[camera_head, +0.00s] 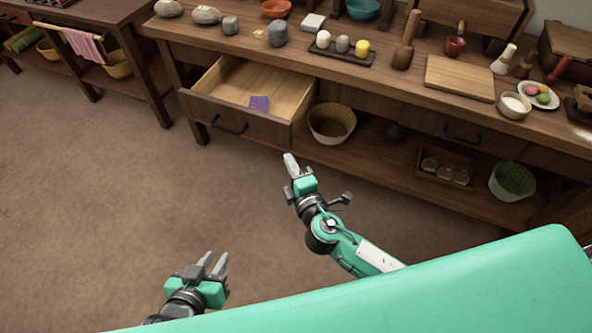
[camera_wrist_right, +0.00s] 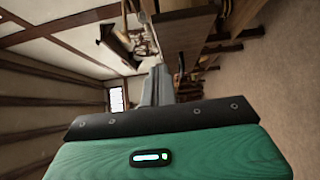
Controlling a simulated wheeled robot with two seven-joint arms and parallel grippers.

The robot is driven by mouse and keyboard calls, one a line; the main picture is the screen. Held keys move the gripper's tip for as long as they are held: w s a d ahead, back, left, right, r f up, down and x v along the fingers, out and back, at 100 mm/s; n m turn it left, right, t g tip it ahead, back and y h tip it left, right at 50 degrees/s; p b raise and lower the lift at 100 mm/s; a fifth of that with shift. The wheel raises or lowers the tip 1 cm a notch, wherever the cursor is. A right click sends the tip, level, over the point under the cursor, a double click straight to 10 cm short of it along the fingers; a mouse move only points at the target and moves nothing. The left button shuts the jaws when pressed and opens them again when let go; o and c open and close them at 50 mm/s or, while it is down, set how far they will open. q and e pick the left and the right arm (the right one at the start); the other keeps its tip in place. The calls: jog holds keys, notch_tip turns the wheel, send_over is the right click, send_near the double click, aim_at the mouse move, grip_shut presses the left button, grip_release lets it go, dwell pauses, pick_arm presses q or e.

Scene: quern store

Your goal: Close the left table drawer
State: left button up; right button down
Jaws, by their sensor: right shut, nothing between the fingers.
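The left table drawer (camera_head: 240,125) is pulled well out from the wooden table (camera_head: 330,75). My left gripper (camera_head: 216,262) is open and empty, low over the floor and far from the drawer.
A wicker basket (camera_head: 332,122) stands on the lower shelf just right of the drawer. Another drawer handle (camera_head: 461,133) is on the right part of the table. Stones, bowls and a cutting board (camera_head: 459,78) lie on top. The floor (camera_head: 100,210) in front of the drawer is clear.

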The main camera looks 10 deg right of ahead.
send_near(285, 126)
jog(key=w+a, duration=0.3)
jog(key=shift+w+d+f, duration=0.1)
jog(key=shift+w+d, duration=0.5)
jog(key=shift+w, duration=0.4)
jog(key=shift+w+d, duration=0.2)
jog(key=shift+w, duration=0.05)
pick_arm(q)
jog(key=shift+d+f, duration=0.15)
pick_arm(e)
jog(key=shift+w+d, duration=0.15)
jog(key=shift+w, duration=0.05)
